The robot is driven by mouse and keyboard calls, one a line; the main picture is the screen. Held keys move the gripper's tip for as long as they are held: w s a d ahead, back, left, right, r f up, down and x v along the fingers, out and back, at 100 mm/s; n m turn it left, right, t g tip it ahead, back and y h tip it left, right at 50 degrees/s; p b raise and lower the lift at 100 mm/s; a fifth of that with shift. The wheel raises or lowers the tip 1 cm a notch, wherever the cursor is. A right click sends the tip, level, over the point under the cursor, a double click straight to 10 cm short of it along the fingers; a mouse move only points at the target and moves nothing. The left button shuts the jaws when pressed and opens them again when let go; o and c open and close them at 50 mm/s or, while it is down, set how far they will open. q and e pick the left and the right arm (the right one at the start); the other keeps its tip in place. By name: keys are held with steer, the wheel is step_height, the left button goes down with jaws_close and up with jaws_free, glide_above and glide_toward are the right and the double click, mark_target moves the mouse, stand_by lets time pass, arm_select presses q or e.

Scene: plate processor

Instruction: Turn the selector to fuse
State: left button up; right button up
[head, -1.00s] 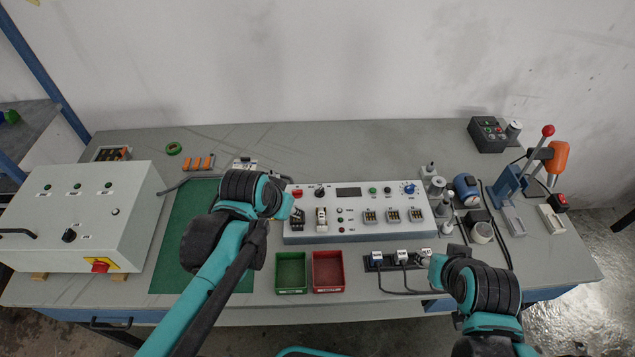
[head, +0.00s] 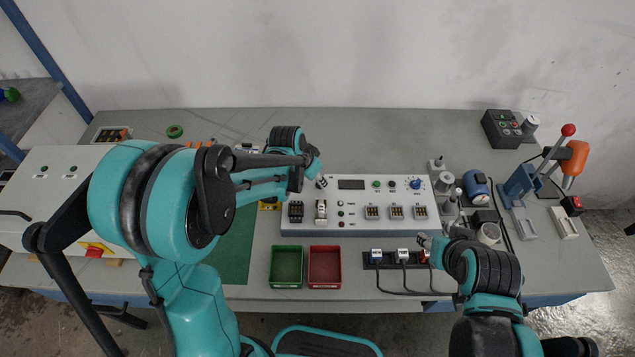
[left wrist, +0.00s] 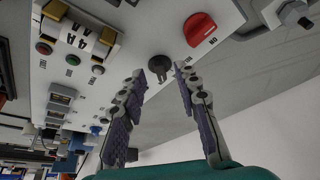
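The selector is a small black knob on the grey-white console (head: 352,224). In the head view the selector (head: 322,182) sits at the console's upper left, partly hidden by my left gripper (head: 314,172). In the left wrist view the selector (left wrist: 159,66) lies just beyond and between the fingertips of my left gripper (left wrist: 161,73), which is open, with a finger on either side. Contact cannot be told. The marks around the knob are too small to read. My right gripper (head: 424,240) hovers near the black socket strip (head: 372,264); its finger opening is unclear.
A red knob (left wrist: 200,29) sits close beside the selector. The console also carries a display (head: 351,184), a blue knob (head: 415,183) and several battery-like slots. Green (head: 286,284) and red (head: 325,284) trays stand in front. A lever press (head: 523,184) stands at right.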

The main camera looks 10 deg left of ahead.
arm_select(q)
steer(key=shift+x, duration=0.85)
jaws_close()
